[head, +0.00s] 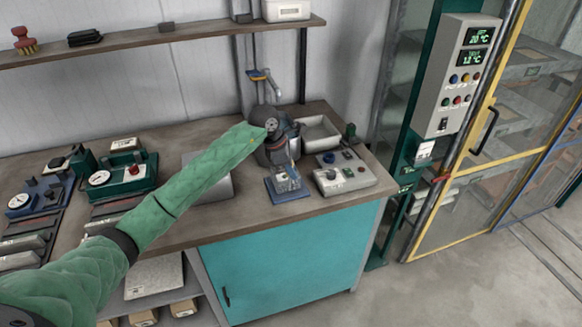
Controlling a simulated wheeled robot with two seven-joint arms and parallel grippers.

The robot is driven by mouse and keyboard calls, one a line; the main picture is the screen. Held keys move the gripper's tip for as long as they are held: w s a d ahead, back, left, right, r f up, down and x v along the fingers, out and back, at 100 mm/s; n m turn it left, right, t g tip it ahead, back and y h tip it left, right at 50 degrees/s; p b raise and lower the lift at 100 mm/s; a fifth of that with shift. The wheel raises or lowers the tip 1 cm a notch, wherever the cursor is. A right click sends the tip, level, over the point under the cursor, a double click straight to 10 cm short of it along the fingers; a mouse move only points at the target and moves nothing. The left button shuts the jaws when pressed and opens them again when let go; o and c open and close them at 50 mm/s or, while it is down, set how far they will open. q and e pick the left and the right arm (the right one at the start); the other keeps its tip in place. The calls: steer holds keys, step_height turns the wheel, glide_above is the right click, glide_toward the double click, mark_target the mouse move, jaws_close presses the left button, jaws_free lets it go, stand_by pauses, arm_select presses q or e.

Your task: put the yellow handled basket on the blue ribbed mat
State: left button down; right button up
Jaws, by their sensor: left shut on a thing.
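My left arm in a green sleeve reaches in from the left across the bench. My left gripper (284,158) points down over the blue ribbed mat (291,196) and is shut on a small item taken to be the yellow handled basket (289,182). The basket is small and partly hidden by the gripper; its yellow colour and handle are hard to make out. It is directly over the mat, and I cannot tell whether it touches it. My right gripper is not in view.
A grey control box (345,178) with knobs stands close to the right of the mat. A white tray (318,135) and a tap (265,80) are behind. The bench's front edge is near the mat.

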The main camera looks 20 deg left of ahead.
arm_select(q)
steer(key=shift+f, duration=0.1)
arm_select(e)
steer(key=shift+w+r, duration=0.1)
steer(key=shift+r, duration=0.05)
arm_select(q)
steer(key=c, duration=1.2)
jaws_free()
steer(key=shift+c, duration=0.2)
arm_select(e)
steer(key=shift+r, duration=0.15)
